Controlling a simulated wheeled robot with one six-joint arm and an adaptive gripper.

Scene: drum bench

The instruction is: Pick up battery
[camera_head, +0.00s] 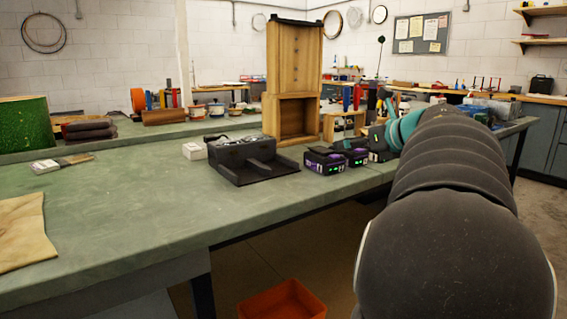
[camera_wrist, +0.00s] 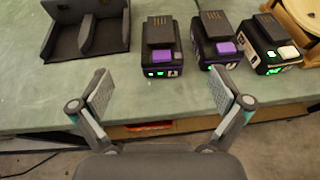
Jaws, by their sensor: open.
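Several black batteries stand in a row on the green bench. In the wrist view, one battery (camera_wrist: 161,47) with a purple latch and green lights stands nearest the middle, ahead of the gap between my fingers. A second purple-latched battery (camera_wrist: 216,42) is to its right, and a third battery (camera_wrist: 269,45) with a pale latch is farther right. In the head view, the row's left battery (camera_head: 323,161) shows beside the charger. My gripper (camera_wrist: 160,93) is open and empty, its fingers spread short of the batteries near the bench edge. My arm hides much of the right side in the head view.
A black charger dock (camera_head: 245,158) stands left of the batteries, with a small white box (camera_head: 194,151) beside it. A wooden cabinet (camera_head: 292,80) rises behind. An orange bin (camera_head: 282,301) is on the floor. The front-left bench top (camera_head: 130,215) is mostly clear.

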